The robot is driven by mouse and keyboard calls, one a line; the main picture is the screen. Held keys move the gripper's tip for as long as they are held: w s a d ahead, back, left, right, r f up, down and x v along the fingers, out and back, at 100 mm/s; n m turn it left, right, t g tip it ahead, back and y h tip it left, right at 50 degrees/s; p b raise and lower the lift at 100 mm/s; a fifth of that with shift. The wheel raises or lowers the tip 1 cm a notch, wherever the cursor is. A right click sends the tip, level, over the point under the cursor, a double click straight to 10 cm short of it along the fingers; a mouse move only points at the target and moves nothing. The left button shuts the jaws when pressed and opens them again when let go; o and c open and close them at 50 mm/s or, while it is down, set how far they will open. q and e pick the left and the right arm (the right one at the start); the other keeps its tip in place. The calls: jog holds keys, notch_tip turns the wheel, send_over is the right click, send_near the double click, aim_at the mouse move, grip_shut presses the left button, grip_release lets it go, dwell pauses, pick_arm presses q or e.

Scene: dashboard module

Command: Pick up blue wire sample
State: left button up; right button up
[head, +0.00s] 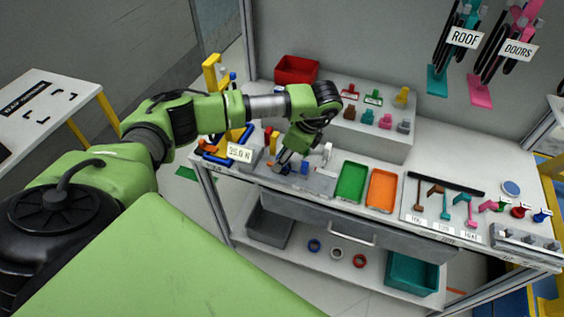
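My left gripper (281,163) points down over the grey plate (318,184) on the workbench, left of the green tray. Small blue pieces show at its fingertips and just to its right (304,168). They are too small for me to tell which is the blue wire sample, or whether the fingers touch one. The gap between the fingers is not clear. My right gripper is not in view.
A green tray (351,182) and an orange tray (382,190) lie right of the plate. A display box (240,153) stands to the left. A raised shelf (345,122) with small coloured parts is behind. Coloured rings (314,246) lie on the lower shelf.

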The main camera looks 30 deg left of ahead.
pick_arm(q)
grip_shut()
jog(key=shift+r, duration=0.1)
jog(key=shift+r+b, duration=0.45)
jog(key=shift+r, duration=0.05)
jog(key=r, duration=0.2)
jog(key=s+d+r+b, duration=0.1)
jog(key=shift+s+d+r, duration=0.1)
jog(key=shift+r, duration=0.3)
jog(key=s+d+r+p, duration=0.6)
jog(key=s+d+r, duration=0.2)
jog(key=s, duration=0.1)
jog(key=shift+s, duration=0.15)
